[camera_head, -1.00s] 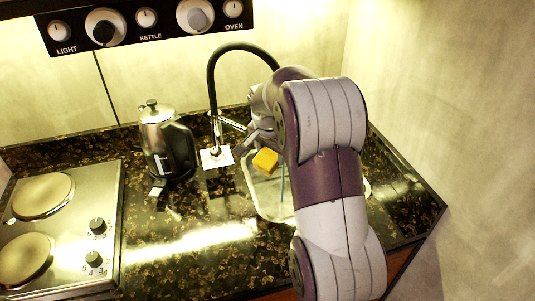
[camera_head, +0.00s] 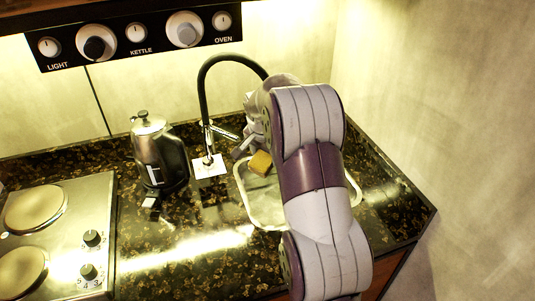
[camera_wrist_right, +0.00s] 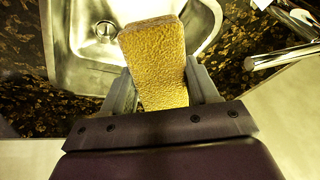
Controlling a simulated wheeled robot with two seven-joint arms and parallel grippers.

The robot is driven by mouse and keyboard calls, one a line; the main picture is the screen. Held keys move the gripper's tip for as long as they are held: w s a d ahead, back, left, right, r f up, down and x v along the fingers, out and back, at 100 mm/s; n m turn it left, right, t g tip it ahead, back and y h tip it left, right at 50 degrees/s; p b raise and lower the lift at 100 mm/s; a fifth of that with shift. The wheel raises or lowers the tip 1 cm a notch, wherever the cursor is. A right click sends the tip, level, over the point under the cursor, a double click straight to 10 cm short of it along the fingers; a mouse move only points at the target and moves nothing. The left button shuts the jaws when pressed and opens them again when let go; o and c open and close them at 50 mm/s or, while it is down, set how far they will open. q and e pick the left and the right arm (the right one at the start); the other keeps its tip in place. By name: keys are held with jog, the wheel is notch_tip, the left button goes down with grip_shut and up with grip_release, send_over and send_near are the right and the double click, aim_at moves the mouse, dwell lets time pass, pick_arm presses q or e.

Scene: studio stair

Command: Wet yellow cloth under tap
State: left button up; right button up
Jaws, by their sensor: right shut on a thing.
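The yellow cloth (camera_head: 261,163), a thick sponge-like block, is held over the sink (camera_head: 262,222). My right gripper (camera_head: 248,146) is shut on it. In the right wrist view the cloth (camera_wrist_right: 155,55) sticks out between both fingers of the gripper (camera_wrist_right: 160,90), above the steel basin (camera_wrist_right: 68,62) and its drain. The tap (camera_head: 204,85) has a tall black arched spout. Its end is hidden behind my right arm. A chrome part of the tap (camera_wrist_right: 285,57) shows at right in the wrist view. No water stream shows now. My left gripper is not in view.
A steel kettle (camera_head: 157,152) stands left of the tap on the dark speckled counter. A two-plate hob (camera_head: 62,235) lies at the left. A knob panel (camera_head: 135,33) hangs above. The wall (camera_head: 420,130) closes the right side. Counter in front of the kettle is mostly clear.

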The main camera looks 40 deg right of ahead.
aim_at(260, 170)
jog(key=s+a+b, duration=0.1)
jog(key=s+a, duration=0.1)
jog(key=s+a+b, duration=0.2)
jog(key=a, duration=0.1)
jog(key=shift+s+f, duration=0.1)
jog(key=shift+s+a, duration=0.35)
jog(key=shift+a, duration=0.05)
dwell(1.0)
jog(key=shift+s+a+r, duration=0.15)
jog(key=shift+a+r, duration=0.05)
jog(key=shift+r, duration=0.2)
jog(key=shift+s+a+r+p, duration=0.55)
jog(key=shift+s+a+r, duration=0.95)
jog(key=shift+a+r, duration=0.25)
